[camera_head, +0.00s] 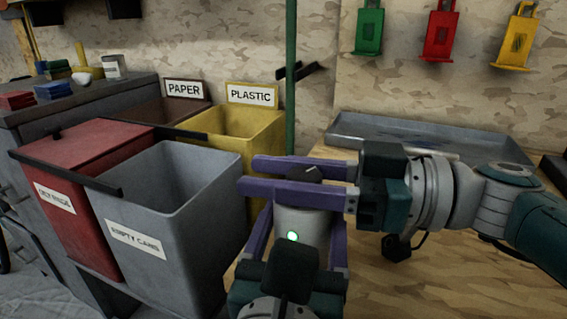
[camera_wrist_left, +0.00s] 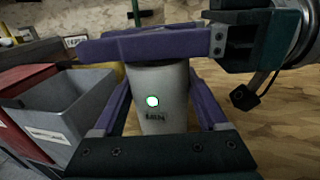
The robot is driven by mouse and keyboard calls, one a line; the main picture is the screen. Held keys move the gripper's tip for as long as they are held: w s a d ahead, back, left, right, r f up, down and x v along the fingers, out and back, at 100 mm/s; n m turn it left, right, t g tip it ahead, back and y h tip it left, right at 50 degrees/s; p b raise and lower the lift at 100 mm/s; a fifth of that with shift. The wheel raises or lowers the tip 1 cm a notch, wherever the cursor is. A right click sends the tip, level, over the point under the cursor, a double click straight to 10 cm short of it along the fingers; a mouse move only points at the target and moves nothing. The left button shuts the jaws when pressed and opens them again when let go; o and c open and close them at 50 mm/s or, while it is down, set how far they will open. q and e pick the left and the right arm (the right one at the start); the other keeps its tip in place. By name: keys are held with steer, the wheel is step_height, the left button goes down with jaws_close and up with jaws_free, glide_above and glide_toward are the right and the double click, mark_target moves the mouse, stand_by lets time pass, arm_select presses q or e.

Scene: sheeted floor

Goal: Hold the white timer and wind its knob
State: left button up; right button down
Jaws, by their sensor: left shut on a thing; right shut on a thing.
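The white timer (camera_head: 301,222) is a light cylinder with a lit green dot on its front, standing upright between my grippers. In the left wrist view the timer (camera_wrist_left: 163,110) shows dark lettering below the green dot. My left gripper (camera_head: 300,238) comes from below, its purple fingers on either side of the timer's body, shut on it. My right gripper (camera_head: 300,178) comes from the right, its purple fingers lying level across the timer's top, shut on the knob (camera_head: 311,172). The knob is mostly hidden by the fingers; a dark edge of it shows between them.
Left of the timer stand an open grey bin (camera_head: 168,205), a red bin (camera_head: 85,165) and a yellow bin (camera_head: 250,125). Behind lies a grey metal tray (camera_head: 430,137) on the wooden table (camera_head: 420,285). A green pole (camera_head: 291,80) rises behind the timer.

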steer(key=shift+m+t, duration=0.3)
steer(key=shift+t, duration=0.1)
steer(key=m+t+h, duration=0.1)
steer(key=t, duration=0.1)
steer(key=m+t+h, duration=0.1)
steer(key=m+t, duration=0.1)
steer(key=t, duration=0.1)
steer(key=shift+w+d+m, duration=0.1)
steer(key=shift+w+m, duration=0.2)
steer(key=shift+w, duration=0.1)
steer(key=shift+w+d+f+m+t+h, duration=0.1)
steer(key=shift+w+d+m+t+h, duration=0.1)
steer(key=shift+m+t+h, duration=0.75)
steer(key=shift+w+d+m+t+h, duration=0.2)
steer(key=shift+m+t+h, duration=0.55)
steer(key=shift+t, duration=0.35)
steer(key=shift+w+d+f+m+t+h, duration=0.1)
steer(key=shift+w+m+t+h, duration=0.1)
steer(key=shift+m+t+h, duration=0.75)
steer(key=shift+r, duration=0.1)
steer(key=shift+c, duration=2.2)
jaws_free()
steer(key=v, duration=1.2)
